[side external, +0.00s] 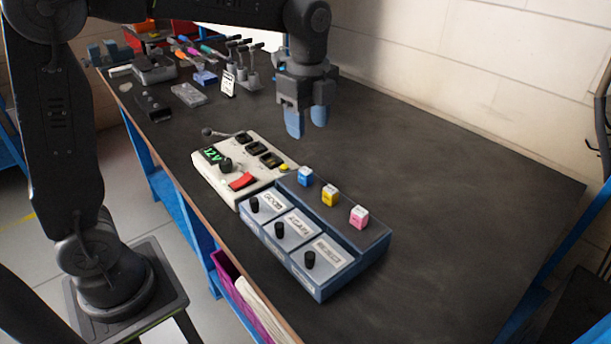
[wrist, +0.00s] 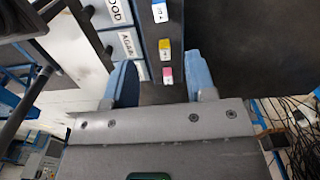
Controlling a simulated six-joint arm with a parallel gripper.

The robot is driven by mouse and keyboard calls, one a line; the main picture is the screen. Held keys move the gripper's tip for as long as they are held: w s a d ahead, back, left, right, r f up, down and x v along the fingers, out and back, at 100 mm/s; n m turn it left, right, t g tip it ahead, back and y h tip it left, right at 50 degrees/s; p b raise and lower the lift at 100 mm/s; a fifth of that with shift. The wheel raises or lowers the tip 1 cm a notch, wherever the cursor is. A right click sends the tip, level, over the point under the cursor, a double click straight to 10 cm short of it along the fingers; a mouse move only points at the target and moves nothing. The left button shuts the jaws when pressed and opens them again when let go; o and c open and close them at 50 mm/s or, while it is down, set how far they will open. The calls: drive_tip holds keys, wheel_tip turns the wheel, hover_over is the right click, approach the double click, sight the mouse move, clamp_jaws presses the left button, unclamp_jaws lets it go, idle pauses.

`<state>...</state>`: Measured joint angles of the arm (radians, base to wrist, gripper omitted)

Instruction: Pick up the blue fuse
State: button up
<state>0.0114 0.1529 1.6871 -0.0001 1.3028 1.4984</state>
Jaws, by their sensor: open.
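The blue fuse (side external: 305,176) is a small blue cube with a white label. It sits on the back ledge of a blue-grey box (side external: 378,250), at the left end of a row with a yellow fuse (side external: 330,195) and a pink fuse (side external: 358,216). In the wrist view the blue fuse (wrist: 159,11) is at the top edge, partly cut off, beyond the yellow (wrist: 165,48) and pink (wrist: 167,75) ones. My gripper (side external: 307,124) is open and empty, with blue fingertips pointing down, above the bench and higher than the fuses. It also shows in the wrist view (wrist: 160,85).
A white tester (side external: 215,180) with a lit green display and red switch stands left of the box. The box's front has black knobs and labels. Tools and small parts (side external: 190,92) crowd the far left of the bench. The right side of the dark benchtop (side external: 450,190) is clear.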

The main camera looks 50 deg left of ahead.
sight(308, 171)
wheel_tip(308, 171, down, 12)
drive_tip(key=shift+r, duration=0.15)
idle(0.4)
drive_tip(key=shift+c, duration=0.3)
clamp_jaws()
